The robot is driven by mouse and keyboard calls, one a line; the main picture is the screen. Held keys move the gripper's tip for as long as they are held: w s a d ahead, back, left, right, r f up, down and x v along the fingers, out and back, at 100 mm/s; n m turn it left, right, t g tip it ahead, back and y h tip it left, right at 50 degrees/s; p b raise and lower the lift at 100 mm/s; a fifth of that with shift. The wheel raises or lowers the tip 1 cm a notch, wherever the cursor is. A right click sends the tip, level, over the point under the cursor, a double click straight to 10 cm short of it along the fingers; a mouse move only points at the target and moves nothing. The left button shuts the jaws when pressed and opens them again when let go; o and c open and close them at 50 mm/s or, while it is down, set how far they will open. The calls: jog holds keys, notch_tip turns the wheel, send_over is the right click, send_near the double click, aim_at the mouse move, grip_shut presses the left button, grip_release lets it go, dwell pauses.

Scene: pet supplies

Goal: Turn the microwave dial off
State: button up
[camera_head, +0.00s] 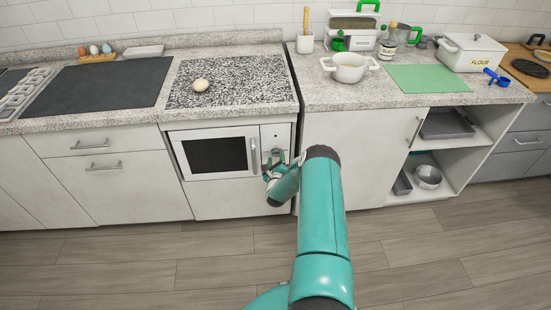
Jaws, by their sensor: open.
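The white microwave (216,153) is built into the cabinet under the counter, left of centre, with a dark window and a vertical handle (254,156). Its control panel (274,133) is on the right side of its front. My gripper (273,160) is open in front of the lower part of that panel. The dial is mostly hidden by my gripper, so I cannot tell its position or whether my fingers touch it. My teal arm reaches up from the bottom of the view and bends left to the panel.
A white pot (348,67), a green mat (426,78) and a flour box (468,52) stand to the right. The wooden floor (150,267) is clear.

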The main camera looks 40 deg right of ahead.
jog(key=shift+w+d, duration=0.25)
jog(key=shift+w, duration=0.05)
jog(key=c, duration=1)
